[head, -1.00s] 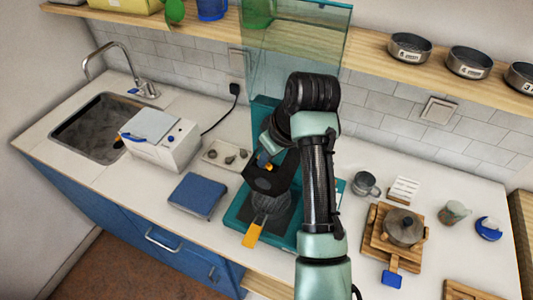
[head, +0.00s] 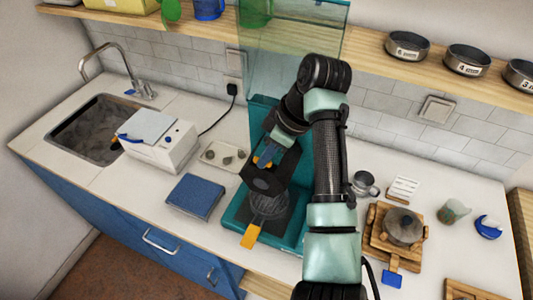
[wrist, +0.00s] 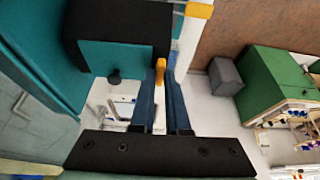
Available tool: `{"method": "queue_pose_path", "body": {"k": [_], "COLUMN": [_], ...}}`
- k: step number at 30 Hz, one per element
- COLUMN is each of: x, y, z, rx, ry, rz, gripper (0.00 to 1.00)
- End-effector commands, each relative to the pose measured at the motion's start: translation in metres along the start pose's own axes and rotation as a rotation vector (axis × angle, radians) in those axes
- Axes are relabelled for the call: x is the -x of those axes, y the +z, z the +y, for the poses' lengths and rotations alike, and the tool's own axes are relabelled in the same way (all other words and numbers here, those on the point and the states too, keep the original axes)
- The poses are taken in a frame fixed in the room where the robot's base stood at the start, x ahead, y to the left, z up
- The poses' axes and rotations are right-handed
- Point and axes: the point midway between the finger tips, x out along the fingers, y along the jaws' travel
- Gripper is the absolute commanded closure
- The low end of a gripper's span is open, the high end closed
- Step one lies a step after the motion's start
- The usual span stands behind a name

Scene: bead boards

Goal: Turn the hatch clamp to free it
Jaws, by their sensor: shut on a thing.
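My gripper (head: 265,160) is at the dark upper part of a teal machine (head: 236,212) in the head view. In the wrist view its two blue-grey fingers (wrist: 161,105) are closed around a narrow orange piece (wrist: 160,72), which looks like the clamp lever. Its far end lies against a large black and teal block (wrist: 115,55). A tinted clear panel (head: 290,65) stands raised behind the machine. A grey ribbed round part (head: 268,205) with a yellow-orange handle (head: 250,237) sits low at the machine's front. My gripper and arm hide part of the clamp in the head view.
A blue pad (head: 195,196) and a small tray (head: 222,155) lie left of the machine. A white box (head: 160,147) stands beside the sink (head: 90,128). A metal cup (head: 364,184) and a wooden board with a pot (head: 403,226) stand to the right.

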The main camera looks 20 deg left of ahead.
Motion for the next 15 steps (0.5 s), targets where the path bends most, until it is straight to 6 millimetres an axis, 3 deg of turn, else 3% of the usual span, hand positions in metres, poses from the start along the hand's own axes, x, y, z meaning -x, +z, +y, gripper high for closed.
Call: {"method": "queue_pose_path", "body": {"k": [7, 8, 12, 15], "x": [-0.0002, -0.0002, -0.0002, -0.0002], "y": [-0.0002, -0.0003, -0.0002, -0.0002], "z": [-0.0005, -0.0005, -0.0004, -0.0004], "rx": [0.003, 0.003, 0.002, 0.001], "ry": [-0.001, -0.001, -0.001, -0.001], "rz": [-0.001, -0.001, -0.001, -0.001], "gripper": [1.0, 0.85, 0.6, 0.56]}}
